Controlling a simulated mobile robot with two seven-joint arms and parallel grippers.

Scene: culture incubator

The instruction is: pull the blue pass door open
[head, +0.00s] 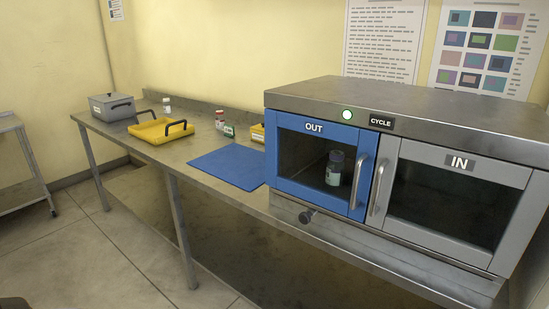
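The blue pass door (289,189), labelled OUT, is on the left half of a steel pass box (420,112). It looks closed, with its frame flush against the box front. Its upright metal handle (358,183) is on the door's right side. A bottle (334,168) with a dark cap and a pale label stands behind the door's glass. Neither of my grippers shows in the head view.
A grey IN door (461,165) with its own handle (380,187) adjoins on the right. A blue mat (231,165), yellow tray (160,132) and grey box (113,107) sit left on the bench.

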